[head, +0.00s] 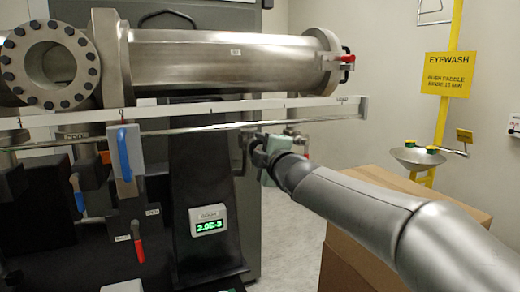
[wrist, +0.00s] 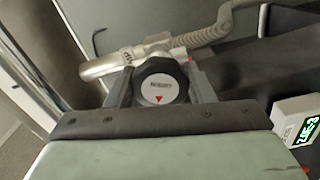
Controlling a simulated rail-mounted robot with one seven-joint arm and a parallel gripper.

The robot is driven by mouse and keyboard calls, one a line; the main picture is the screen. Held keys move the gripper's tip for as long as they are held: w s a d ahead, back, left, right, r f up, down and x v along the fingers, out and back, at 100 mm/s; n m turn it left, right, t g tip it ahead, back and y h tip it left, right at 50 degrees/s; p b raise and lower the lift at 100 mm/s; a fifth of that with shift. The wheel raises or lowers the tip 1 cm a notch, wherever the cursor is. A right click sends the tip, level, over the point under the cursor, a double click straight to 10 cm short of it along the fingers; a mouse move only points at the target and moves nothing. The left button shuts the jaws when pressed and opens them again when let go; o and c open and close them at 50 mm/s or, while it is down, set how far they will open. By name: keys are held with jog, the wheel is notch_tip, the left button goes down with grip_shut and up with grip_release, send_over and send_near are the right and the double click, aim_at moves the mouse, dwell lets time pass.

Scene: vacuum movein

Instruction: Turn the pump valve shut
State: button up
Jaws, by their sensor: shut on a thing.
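The valve knob (wrist: 158,87) is a round black handwheel with a pale face, small print and a red triangle near the lower edge of that face in the wrist view. My gripper (wrist: 163,74) has one dark finger on each side of the knob and is shut on it. A bent metal pipe (wrist: 110,66) with a small label runs behind the knob into a ribbed grey hose (wrist: 225,20). In the head view my gripper (head: 253,148) is below the rail's right part. The knob is mostly hidden there by the gripper and arm.
A large steel chamber tube (head: 215,62) and a marked rail (head: 220,110) run above my gripper. A gauge (head: 209,222) with green digits stands below left. Blue-handled (head: 124,155) and red-handled (head: 138,243) valves are further left. A cardboard box (head: 345,245) stands under my arm.

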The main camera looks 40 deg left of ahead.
jog(key=m, duration=0.6)
jog(key=shift+f+m+p, duration=0.1)
jog(key=shift+m+p, duration=0.2)
jog(key=shift+p, duration=0.05)
jog(key=m, duration=0.3)
jog(key=shift+m, duration=2.1)
jog(key=o, duration=1)
jog(key=shift+c, duration=0.2)
jog(key=shift+s, duration=0.1)
